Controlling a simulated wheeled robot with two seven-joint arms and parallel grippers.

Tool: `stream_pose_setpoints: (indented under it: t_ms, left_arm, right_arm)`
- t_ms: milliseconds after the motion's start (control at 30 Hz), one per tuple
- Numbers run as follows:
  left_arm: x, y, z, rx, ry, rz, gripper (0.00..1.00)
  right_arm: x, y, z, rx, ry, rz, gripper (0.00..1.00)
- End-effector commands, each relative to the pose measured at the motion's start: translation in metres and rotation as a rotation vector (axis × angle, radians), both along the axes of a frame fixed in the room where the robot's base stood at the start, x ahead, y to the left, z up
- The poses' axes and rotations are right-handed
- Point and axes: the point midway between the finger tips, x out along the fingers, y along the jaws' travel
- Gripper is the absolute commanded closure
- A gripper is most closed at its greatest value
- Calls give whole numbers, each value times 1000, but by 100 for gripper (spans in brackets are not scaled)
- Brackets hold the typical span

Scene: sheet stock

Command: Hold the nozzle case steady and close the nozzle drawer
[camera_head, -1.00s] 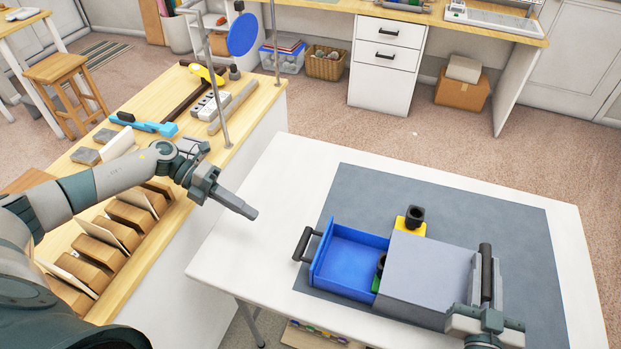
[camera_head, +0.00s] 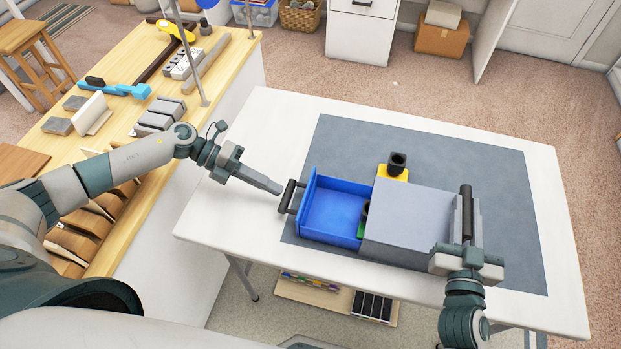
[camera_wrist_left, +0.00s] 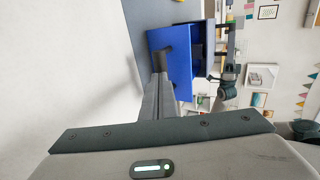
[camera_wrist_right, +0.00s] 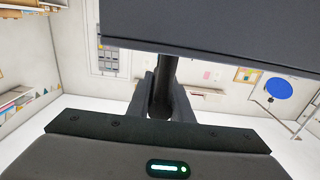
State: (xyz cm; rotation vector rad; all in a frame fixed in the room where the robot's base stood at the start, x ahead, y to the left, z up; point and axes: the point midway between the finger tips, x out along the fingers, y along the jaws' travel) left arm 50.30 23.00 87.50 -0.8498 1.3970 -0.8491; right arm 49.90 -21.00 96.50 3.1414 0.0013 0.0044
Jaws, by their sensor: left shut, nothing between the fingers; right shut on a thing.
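The grey nozzle case (camera_head: 408,215) stands on the dark mat. Its blue nozzle drawer (camera_head: 335,214) is pulled out to the left, with a dark handle (camera_head: 290,196) on its front. A green and black item shows at the drawer's inner end, partly hidden by the case. My left gripper (camera_head: 279,190) is shut and empty, its tips just left of the drawer handle; in the left wrist view the tips (camera_wrist_left: 160,78) point at the blue drawer front. My right gripper (camera_head: 467,212) is shut on the case's dark side handle (camera_head: 467,200); this handle also shows in the right wrist view (camera_wrist_right: 167,72).
A yellow block with a black cylinder (camera_head: 395,167) stands behind the case. The white table (camera_head: 262,135) is clear left of the mat. A wooden bench (camera_head: 215,75) with tools stands further left, under my left arm.

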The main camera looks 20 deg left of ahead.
Motion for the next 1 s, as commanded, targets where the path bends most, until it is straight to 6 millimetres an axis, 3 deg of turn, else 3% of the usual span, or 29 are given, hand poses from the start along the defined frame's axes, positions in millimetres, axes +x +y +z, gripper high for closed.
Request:
stream_pose_setpoints:
  t_ms: [33, 267, 467, 667, 1000]
  left_arm:
    - [0, 0, -1, 0, 0, 0, 100]
    - [0, -1, -1, 0, 0, 0, 100]
    - [0, -14, -1, -1, 0, -1, 100]
    - [-1, -45, -1, -2, -1, -5, 100]
    - [0, -119, 0, -3, -1, -4, 100]
  right_arm:
    - [-1, 0, -8, 1, 16, -2, 100]
    - [-1, 0, -8, 1, 16, -2, 100]
    - [-1, 0, -8, 1, 16, -2, 100]
    - [-1, 0, -8, 0, 16, -2, 100]
    - [-1, 0, -8, 1, 15, -1, 100]
